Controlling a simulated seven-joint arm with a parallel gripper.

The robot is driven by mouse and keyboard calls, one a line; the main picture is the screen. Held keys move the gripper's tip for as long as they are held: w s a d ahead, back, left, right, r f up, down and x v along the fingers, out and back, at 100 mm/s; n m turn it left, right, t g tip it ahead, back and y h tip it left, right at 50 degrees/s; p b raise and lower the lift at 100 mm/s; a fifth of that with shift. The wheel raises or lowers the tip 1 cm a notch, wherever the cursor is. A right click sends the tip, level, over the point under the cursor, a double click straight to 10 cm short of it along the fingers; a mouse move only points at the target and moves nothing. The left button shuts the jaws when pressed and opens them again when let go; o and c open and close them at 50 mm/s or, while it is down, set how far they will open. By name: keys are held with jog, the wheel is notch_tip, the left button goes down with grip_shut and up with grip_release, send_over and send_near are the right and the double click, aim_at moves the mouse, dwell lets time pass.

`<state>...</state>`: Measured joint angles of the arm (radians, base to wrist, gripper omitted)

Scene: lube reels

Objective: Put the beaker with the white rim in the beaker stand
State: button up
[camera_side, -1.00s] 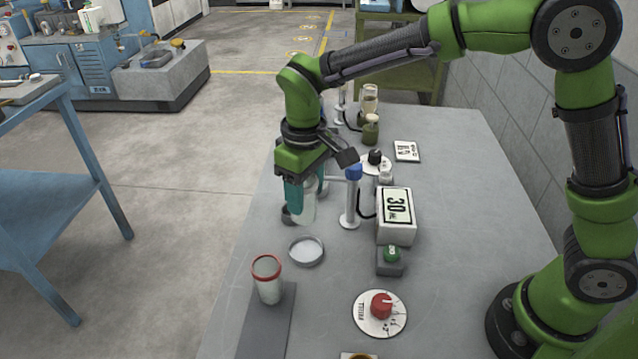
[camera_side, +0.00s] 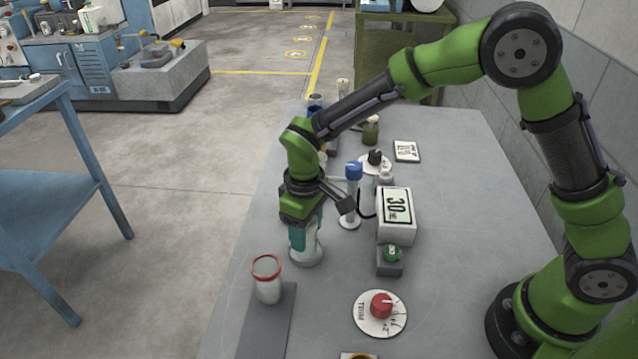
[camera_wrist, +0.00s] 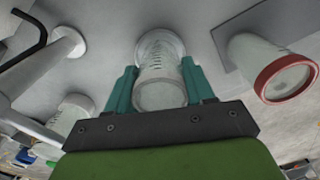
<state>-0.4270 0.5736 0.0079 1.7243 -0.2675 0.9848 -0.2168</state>
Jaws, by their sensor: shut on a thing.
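The beaker with the white rim (camera_wrist: 160,97) is between the teal fingers of my gripper (camera_side: 303,238), which is shut on it. It looks upright in the side view, where the fingers hide most of it. Its foot is at a shallow round pale dish (camera_side: 306,261), which looks like the beaker stand; the dish's edge also shows beyond the beaker in the wrist view (camera_wrist: 160,38). I cannot tell whether the beaker rests on the dish or hangs just above it.
A red-rimmed beaker (camera_side: 267,284) stands close by on a dark grey strip (camera_side: 264,330). A blue-topped post (camera_side: 352,195), a "30" display box (camera_side: 396,215) and a red knob (camera_side: 381,305) are to the right. Another pale beaker (camera_wrist: 72,112) shows in the wrist view.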

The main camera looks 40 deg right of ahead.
jog(key=o, duration=1)
jog(key=shift+f, duration=0.15)
notch_tip(320, 180, up, 12)
jog(key=s+d+r+m+t+y, duration=0.2)
jog(key=s+d+r+m+t, duration=0.1)
jog(key=s+d+r, duration=0.4)
jog(key=s+d+r+m+t, duration=0.1)
jog(key=s+d+m+t, duration=0.3)
jog(key=s+d, duration=0.4)
jog(key=shift+s+d+m, duration=0.15)
jog(key=shift+s+m, duration=0.55)
jog(key=shift+s, duration=0.05)
jog(key=shift+r, duration=0.1)
